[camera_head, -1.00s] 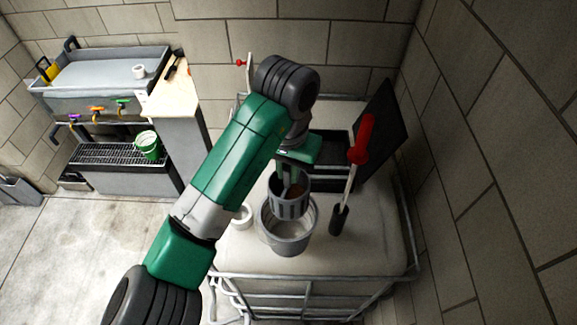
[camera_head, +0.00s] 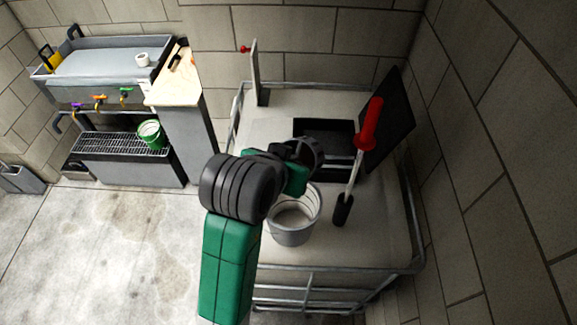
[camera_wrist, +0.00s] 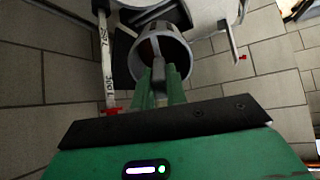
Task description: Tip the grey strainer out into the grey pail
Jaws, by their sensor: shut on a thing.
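The grey pail (camera_head: 292,237) stands upright on the pale top of a caged tank in the head view, right of my arm. Its mouth is partly visible and its inside looks pale. My gripper (camera_wrist: 165,82) shows in the wrist view with its green fingers shut on the rim or handle of the grey strainer (camera_wrist: 180,66). The strainer's mouth is turned partly toward the wrist camera, and its inside shows dark and brownish.
A red-handled tool (camera_head: 368,125) stands upright right of the pail. Behind it are a dark open hatch (camera_head: 325,133) and its raised black lid (camera_head: 389,122). A block wall (camera_head: 500,160) closes the right side.

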